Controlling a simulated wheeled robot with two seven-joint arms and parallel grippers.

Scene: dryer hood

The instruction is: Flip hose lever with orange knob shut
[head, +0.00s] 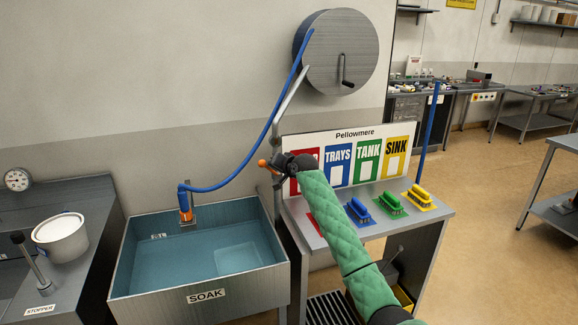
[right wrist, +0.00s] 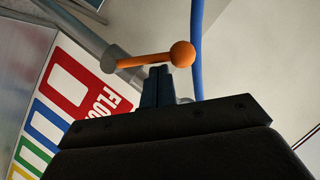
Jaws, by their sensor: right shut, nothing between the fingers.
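The orange lever with its round orange knob (right wrist: 182,54) lies nearly level across the right wrist view, running from a grey pivot (right wrist: 111,60) on a grey pipe at left. In the head view the orange knob (head: 262,163) shows just left of my right gripper (head: 282,163), beside the upright pipe above the sink's right side. In the right wrist view my right gripper (right wrist: 158,75) is shut and empty, its fingertips close under the lever's bar. I cannot tell whether they touch it. The blue hose (right wrist: 197,45) passes behind the knob. My left gripper is not in view.
A hose reel (head: 337,55) hangs on the wall above. The SOAK sink (head: 200,300) with water stands below left. A signboard (head: 340,135) and several coloured brushes on a steel table (head: 425,215) are behind and beside my right arm. A white tub (head: 62,240) stands far left.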

